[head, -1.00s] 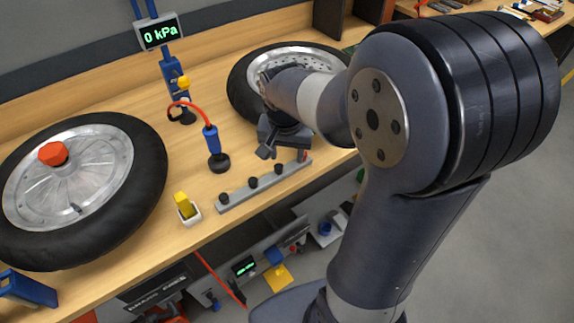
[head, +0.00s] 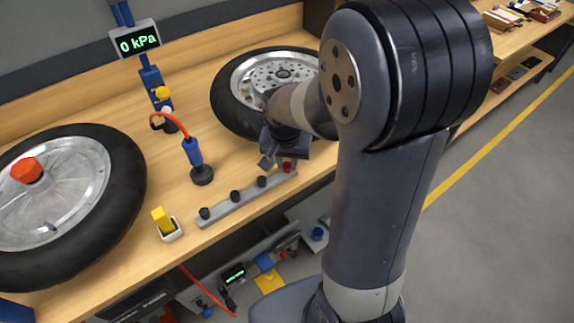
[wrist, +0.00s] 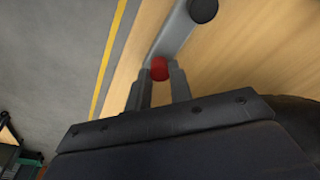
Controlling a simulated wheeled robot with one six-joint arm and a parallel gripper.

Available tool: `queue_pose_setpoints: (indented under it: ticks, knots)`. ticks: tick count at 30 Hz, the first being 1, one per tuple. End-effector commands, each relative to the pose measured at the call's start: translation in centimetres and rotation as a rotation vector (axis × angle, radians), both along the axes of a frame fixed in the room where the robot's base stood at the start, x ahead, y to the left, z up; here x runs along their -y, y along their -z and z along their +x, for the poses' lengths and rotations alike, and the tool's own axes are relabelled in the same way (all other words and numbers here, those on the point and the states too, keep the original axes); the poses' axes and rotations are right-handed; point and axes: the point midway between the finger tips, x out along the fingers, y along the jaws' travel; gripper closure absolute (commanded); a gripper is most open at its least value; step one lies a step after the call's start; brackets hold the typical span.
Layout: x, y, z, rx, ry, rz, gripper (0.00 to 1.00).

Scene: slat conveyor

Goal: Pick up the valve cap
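A small red cap (head: 287,167) sits at the right end of a grey rail on the bench. Several black caps, one of them here (head: 235,196), stand along the same rail. My gripper (wrist: 160,68) is open, its two fingers pointing down at the rail's end. In the wrist view the red cap (wrist: 159,69) shows between the fingertips, with a narrow gap or light contact at the sides; I cannot tell which. A black cap (wrist: 203,10) lies farther along the rail.
The grey rail (head: 219,207) lies near the bench's front edge. A wheel (head: 236,106) is behind my gripper; another wheel (head: 100,202) is at left. A blue hose tool (head: 194,155), a yellow block (head: 162,220) and a pressure display (head: 138,42) stand nearby.

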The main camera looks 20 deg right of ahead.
Motion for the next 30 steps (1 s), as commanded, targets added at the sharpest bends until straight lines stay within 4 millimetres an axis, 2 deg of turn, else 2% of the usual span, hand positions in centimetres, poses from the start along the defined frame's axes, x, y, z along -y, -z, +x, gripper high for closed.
queue_pose_setpoints:
  ticks: [1, 6, 17, 20, 30]
  knots:
    - [0.0, 0.0, 0.0, 0.0, 0.0, 0.0, 0.86]
    - [0.0, 0.0, 0.0, 0.0, 0.0, 0.0, 1.0]
    - [0.0, -0.5, 0.0, 0.002, 0.0, 0.0, 1.0]
    - [0.0, -1.7, 0.1, 0.005, 0.001, 0.0, 1.0]
    - [0.0, -8.3, 0.1, 0.005, 0.001, 0.001, 1.0]
